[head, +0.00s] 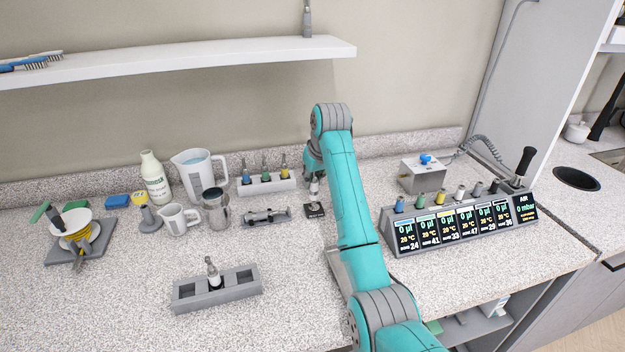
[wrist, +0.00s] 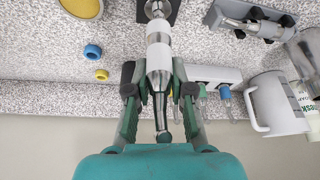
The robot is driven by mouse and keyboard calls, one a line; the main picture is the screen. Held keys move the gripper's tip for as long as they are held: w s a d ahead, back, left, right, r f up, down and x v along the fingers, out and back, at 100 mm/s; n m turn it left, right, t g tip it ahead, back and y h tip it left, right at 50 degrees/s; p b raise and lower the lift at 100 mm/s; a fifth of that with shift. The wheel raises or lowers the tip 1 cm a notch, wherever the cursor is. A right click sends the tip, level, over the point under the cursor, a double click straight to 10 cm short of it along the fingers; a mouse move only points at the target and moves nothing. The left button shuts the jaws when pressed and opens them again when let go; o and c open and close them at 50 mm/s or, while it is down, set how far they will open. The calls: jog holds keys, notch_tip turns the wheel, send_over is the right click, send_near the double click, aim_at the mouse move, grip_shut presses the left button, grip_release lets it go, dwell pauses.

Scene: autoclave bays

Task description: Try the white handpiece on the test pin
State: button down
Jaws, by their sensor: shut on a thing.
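The white handpiece (wrist: 158,45), metal with a white band, is held upright in my gripper (wrist: 159,80), whose fingers close on it from both sides. In the head view the handpiece (head: 314,188) stands over a small dark block (head: 314,211), which I take to be the test pin's base. The handpiece's lower end meets or nearly meets this block, also partly seen in the wrist view (wrist: 172,12). The pin itself is hidden, so I cannot tell how far the handpiece is on it. My arm covers most of the gripper in the head view.
A grey rack (head: 238,292) holds one handpiece at the front. A pale rack (head: 262,187) with colour-banded handpieces, a grey holder (head: 268,219), jugs (head: 199,165) and a bottle (head: 154,176) stand left. A display unit (head: 455,232) stands right. The front left counter is clear.

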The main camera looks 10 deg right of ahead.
jog(key=shift+f, duration=1.25)
dwell(0.8)
jog(key=shift+r, duration=0.15)
dwell(0.7)
jog(key=shift+r, duration=1.9)
